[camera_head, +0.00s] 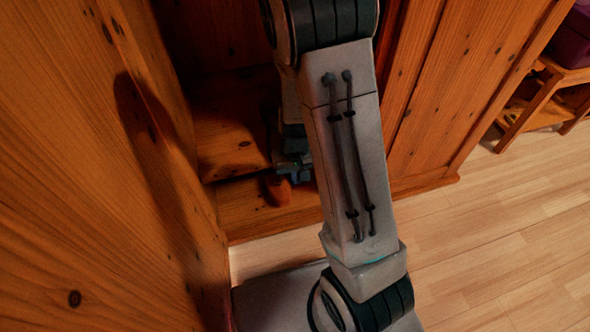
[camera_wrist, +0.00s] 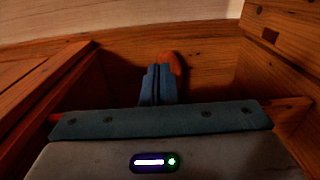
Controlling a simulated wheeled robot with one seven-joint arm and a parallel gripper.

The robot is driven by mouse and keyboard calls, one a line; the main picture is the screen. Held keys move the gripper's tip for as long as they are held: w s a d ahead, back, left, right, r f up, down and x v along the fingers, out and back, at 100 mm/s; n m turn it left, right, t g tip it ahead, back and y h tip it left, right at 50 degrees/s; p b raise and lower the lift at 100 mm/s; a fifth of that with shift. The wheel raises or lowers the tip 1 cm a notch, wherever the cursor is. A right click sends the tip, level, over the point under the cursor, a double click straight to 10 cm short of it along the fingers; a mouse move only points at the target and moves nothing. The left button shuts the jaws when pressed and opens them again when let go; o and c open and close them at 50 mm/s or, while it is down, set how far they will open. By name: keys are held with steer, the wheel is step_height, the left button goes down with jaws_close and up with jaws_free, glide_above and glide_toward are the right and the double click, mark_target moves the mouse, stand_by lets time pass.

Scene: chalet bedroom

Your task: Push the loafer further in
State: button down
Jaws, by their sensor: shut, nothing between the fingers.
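The loafer (camera_head: 278,189) is an orange-brown shoe in the open wooden wardrobe, near its front edge. In the head view only one end of it shows to the left of my arm; my arm and gripper hide the rest. In the wrist view the loafer (camera_wrist: 177,65) shows just beyond and to the right of my fingertips. My gripper (camera_wrist: 158,69) is shut and empty, its blue-grey fingers side by side. The fingertips are very close to the loafer; I cannot tell whether they touch it. My gripper also shows in the head view (camera_head: 292,171), mostly behind my arm.
The wardrobe floor (camera_head: 235,209) has a raised front edge, with wooden walls on both sides in the wrist view. A large wooden door (camera_head: 90,190) stands at the left. A small wooden shelf (camera_head: 537,105) with a purple box stands at the right. The plank floor (camera_head: 490,230) is clear.

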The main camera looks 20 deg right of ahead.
steer(key=w+f, duration=0.1)
steer(key=w+b, duration=0.1)
steer(key=w+f+b, duration=0.1)
steer(key=w, duration=0.1)
steer(key=shift+f, duration=0.35)
